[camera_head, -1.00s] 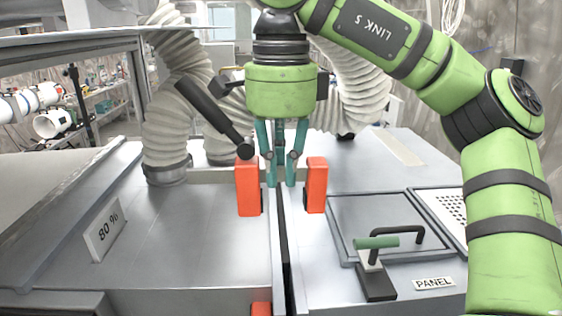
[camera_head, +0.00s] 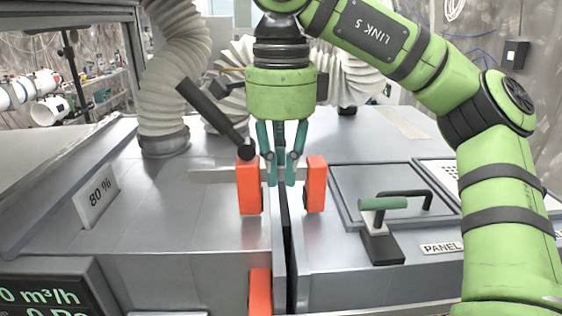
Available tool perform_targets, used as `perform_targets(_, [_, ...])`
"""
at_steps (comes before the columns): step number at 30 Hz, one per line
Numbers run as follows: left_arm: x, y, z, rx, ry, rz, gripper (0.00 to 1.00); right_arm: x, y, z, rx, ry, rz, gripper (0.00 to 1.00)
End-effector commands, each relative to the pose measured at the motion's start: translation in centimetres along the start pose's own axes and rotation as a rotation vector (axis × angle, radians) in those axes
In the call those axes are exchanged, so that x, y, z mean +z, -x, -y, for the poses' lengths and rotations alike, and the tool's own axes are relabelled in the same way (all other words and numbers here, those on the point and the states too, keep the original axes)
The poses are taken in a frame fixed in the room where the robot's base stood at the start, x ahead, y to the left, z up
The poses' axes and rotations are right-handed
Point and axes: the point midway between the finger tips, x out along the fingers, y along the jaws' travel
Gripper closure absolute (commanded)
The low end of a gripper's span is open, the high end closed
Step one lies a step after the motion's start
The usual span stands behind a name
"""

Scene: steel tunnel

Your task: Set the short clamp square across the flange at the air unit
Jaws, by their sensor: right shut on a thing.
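My right gripper (camera_head: 281,182) points down with its teal fingers close together, shut on the short clamp between its two orange jaws. The clamp's left jaw (camera_head: 249,190) and right jaw (camera_head: 315,186) stand upright, one on each side of the dark flange seam (camera_head: 287,240). A black lever (camera_head: 212,118) slants up and left from the top of the left jaw. The fingers hide the clamp's middle. I cannot tell whether the jaws touch the flange. The grey air unit (camera_head: 190,220) spreads on both sides. My left gripper is out of view.
Another orange block (camera_head: 260,291) sits lower on the front seam. A green-handled latch (camera_head: 382,225) and a hatch (camera_head: 375,185) lie to the right. A ribbed hose (camera_head: 165,110) rises at the back left. A display (camera_head: 50,290) is at the lower left.

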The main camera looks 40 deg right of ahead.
Motion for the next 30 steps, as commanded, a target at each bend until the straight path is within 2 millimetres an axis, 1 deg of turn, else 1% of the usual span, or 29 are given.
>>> perform_targets(8, [0.0,0.0,0.0,0.0,0.0,0.001,0.6,0.0,0.2,0.0,-0.002,0.0,0.004,1.0])
perform_targets(30, [0.1,-0.8,0.0,0.0,0.0,0.0,0.6,0.0,-1.0,0.0,-0.002,0.001,0.005,1.0])
